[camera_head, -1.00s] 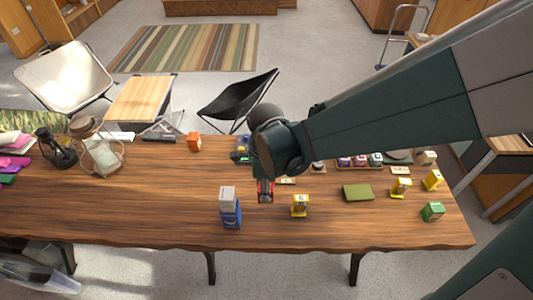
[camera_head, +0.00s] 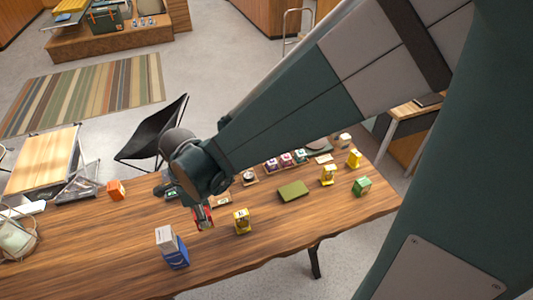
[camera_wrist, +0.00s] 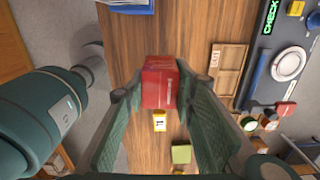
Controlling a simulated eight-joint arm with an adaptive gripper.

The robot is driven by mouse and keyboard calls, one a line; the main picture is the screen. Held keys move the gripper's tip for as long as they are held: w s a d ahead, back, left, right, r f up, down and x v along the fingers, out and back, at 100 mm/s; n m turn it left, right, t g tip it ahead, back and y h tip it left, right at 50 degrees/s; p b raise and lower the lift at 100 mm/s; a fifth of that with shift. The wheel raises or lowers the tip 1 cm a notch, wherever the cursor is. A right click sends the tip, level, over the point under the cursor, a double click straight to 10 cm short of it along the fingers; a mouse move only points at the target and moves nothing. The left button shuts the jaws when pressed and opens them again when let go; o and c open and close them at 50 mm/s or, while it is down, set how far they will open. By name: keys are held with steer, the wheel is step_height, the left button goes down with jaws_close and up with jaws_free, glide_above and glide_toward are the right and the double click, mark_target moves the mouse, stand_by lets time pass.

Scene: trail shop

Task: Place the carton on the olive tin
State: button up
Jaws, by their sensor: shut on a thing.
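The carton (camera_wrist: 160,83) is a red box between my gripper's fingers in the wrist view. My gripper (camera_head: 203,225) is shut on it; in the head view a little red (camera_head: 205,215) shows below my wrist. I cannot tell whether the carton touches the table. The olive tin (camera_head: 293,191) is a flat, olive-green block lying on the table, to the right of my gripper.
A yellow labelled item (camera_head: 241,221) stands between my gripper and the olive tin. A blue and white box (camera_head: 172,247) stands left of my gripper. Yellow items (camera_head: 328,175) and a green box (camera_head: 362,186) stand beyond the tin. The near front of the wooden table (camera_head: 240,262) is clear.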

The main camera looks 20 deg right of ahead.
step_height(320, 180, up, 6)
steer(key=shift+f, duration=0.1)
steer(key=shift+d+r, duration=0.2)
steer(key=shift+d, duration=0.05)
steer(key=w+d+p, duration=0.1)
steer(key=w+d, duration=0.2)
steer(key=d, duration=0.9)
steer(key=w+d+p, duration=0.1)
steer(key=w+d, duration=0.1)
steer(key=d, duration=1)
steer(key=w+d+p, duration=0.1)
steer(key=w+d, duration=0.2)
steer(key=d, duration=0.9)
steer(key=shift+a+f, duration=0.2)
steer(key=shift+f, duration=2.35)
steer(key=shift+f, duration=0.1)
steer(key=shift+f, duration=2.85)
